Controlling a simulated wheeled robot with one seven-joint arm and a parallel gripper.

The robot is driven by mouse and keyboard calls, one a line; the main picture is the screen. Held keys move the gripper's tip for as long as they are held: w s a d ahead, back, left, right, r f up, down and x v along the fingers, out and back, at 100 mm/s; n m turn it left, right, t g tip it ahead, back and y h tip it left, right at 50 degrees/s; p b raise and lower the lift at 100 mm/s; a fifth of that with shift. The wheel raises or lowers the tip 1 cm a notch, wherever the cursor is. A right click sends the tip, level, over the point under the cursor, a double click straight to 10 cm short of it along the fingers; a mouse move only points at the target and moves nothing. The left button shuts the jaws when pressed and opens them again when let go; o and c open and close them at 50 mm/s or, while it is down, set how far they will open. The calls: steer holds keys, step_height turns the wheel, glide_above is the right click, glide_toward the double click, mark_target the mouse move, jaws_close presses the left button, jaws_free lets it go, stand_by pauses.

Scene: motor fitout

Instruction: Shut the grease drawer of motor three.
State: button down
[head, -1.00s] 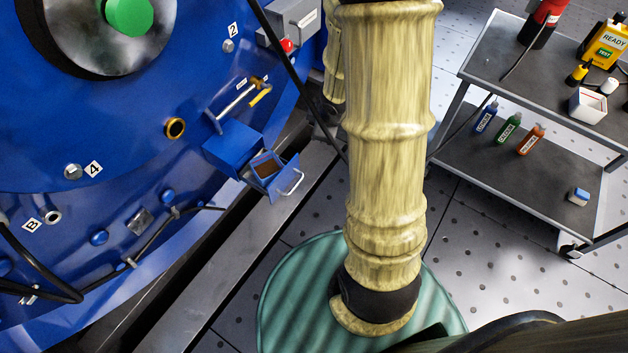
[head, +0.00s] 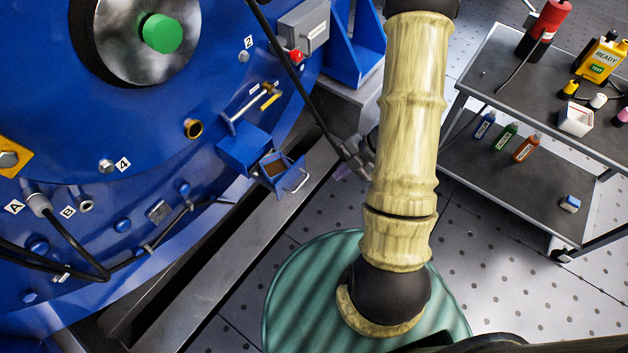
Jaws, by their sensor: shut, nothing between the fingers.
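The grease drawer (head: 276,170) is a small blue tray with brown grease inside and a pale bar handle. It stands pulled out from its blue housing (head: 245,150) on the motor's lower right side. The handle (head: 298,181) faces lower right. My gripper (head: 345,171) shows only in part, beside my pale arm and mostly hidden by it. It is to the right of the drawer handle, apart from it, and is shut and empty. No label for motor three is readable here.
The large blue motor (head: 75,130) fills the left, with cables and fittings. A black cable (head: 290,70) hangs between motor and arm. A metal rail (head: 230,245) runs below the drawer. A grey cart (head: 475,175) with bottles stands right.

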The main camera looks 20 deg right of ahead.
steer(key=w+a+f+b, duration=0.4)
steer(key=a+f+b, duration=0.2)
steer(key=f, duration=0.3)
steer(key=shift+w+a, duration=0.25)
steer(key=shift+a, duration=0.5)
